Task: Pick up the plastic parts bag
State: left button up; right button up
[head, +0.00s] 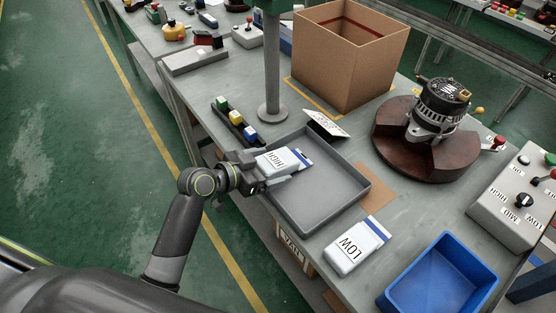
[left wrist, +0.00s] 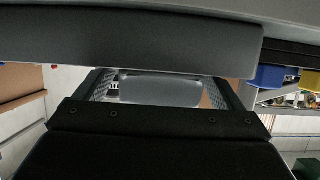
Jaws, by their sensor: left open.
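A white packet with a blue end, marked HIGH (head: 281,161), lies at the left side of a grey tray (head: 357,196). A similar packet marked LOW (head: 352,248) lies on the table in front of the tray. My left gripper (head: 268,172) is open at the near-left end of the HIGH packet, with its fingers close about that end. In the left wrist view a pale grey block-like shape (left wrist: 160,91) shows between the fingers; I cannot tell for certain that it is the packet. My right gripper is not in view.
A small rack with coloured blocks (head: 235,117) and a pole (head: 272,70) stand behind the tray. A cardboard box (head: 348,62), an alternator on a brown round base (head: 418,150), a blue bin (head: 440,279) and a control box (head: 510,205) fill the right.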

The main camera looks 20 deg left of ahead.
pick_arm(q)
jog(key=shift+x, duration=1.1)
jog(key=c, duration=1.2)
notch_tip(320, 180, up, 10)
jog(key=shift+a, duration=0.1)
jog(key=shift+c, duration=0.2)
jog(key=s+a+r+n+t+y, duration=0.1)
jog(key=s+a, duration=0.4)
jog(key=s, duration=0.6)
jog(key=shift+s+r+n+y, duration=0.15)
jog(key=shift+r+n+y, duration=0.2)
jog(key=shift+n+y, duration=0.05)
